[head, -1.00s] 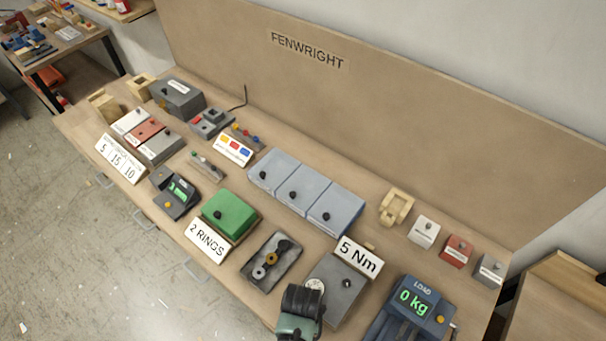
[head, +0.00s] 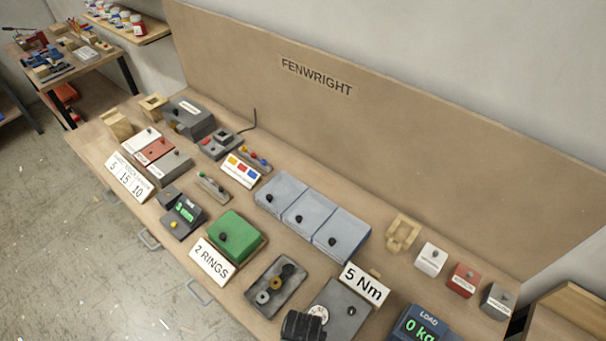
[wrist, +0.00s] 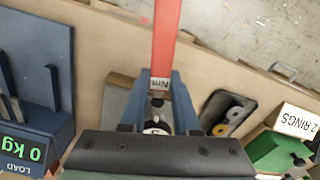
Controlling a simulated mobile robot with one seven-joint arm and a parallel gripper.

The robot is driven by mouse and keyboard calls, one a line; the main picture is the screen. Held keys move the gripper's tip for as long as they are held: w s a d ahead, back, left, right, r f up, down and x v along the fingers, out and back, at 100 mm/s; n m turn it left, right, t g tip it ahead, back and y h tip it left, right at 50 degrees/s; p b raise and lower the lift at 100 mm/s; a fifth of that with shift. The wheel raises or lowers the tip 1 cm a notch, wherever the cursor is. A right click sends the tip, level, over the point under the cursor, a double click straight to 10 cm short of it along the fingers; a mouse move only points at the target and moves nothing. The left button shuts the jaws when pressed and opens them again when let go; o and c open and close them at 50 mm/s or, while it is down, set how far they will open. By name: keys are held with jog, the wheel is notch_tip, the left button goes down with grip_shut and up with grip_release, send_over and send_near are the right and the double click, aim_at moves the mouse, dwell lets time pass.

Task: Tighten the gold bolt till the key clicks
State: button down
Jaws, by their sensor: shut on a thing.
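The bar runs up past the top edge of the picture. The grey block (head: 344,306) by the "5 Nm" sign (head: 365,283) has a small dark knob and a round white dial (head: 318,312). It shows partly behind my gripper in the wrist view (wrist: 118,106). I cannot make out the gold bolt or whether the key touches it. In the head view only the dark gripper body shows at the bottom edge.
A dark tray (head: 258,311) with a gold ring (head: 275,284) and a grey ring (head: 262,297) lies left of the block. A green box (head: 233,240) stands beyond it. The blue LOAD scale (head: 425,318) stands close on the right. Pale blue boxes (head: 310,214) stand behind.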

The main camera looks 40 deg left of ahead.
jog(key=shift+a+m, duration=0.65)
jog(key=shift+m, duration=0.15)
dwell(1.2)
jog(key=shift+r+p, duration=0.1)
jog(key=shift+p, duration=0.2)
jog(key=shift+d+n+p, duration=0.3)
jog(key=shift+d+n, duration=0.3)
jog(key=shift+n, duration=0.2)
jog(key=shift+r+p, duration=1.2)
jog(key=shift+r, duration=1.25)
